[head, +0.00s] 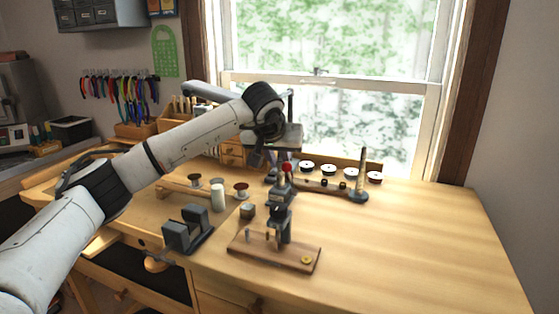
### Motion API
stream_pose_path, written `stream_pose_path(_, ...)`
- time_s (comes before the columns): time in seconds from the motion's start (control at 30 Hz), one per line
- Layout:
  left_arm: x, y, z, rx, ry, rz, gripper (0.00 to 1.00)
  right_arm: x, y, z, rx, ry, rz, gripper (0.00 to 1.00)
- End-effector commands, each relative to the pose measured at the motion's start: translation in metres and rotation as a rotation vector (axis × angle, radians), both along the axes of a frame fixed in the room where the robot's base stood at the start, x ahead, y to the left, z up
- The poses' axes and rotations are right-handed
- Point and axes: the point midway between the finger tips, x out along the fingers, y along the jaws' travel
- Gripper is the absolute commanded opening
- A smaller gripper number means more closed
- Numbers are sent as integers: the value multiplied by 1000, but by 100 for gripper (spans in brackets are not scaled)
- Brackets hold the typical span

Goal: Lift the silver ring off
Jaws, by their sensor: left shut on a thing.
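My left arm reaches in from the left, and my left gripper (284,168) points down above a small dark bench press. It is shut on what looks like the red knob (287,168) at the top of the press. The fingertips are small and dark, so the exact grip is hard to see. The press (283,222) stands upright on a wooden base board (275,254) with a brass disc (306,260) at its right corner. I cannot make out a silver ring.
The right of the wooden bench (435,245) is clear.

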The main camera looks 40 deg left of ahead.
Motion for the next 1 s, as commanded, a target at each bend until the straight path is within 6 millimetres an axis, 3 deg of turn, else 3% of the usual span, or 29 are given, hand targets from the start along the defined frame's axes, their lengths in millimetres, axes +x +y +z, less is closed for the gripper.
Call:
stream_pose_path(0.5,0,0,28,0,-1,0,2,0,0,26,0,1,0,32)
stream_pose_path(1.0,0,0,32,0,-1,0,2,0,0,30,1,0,-1,32)
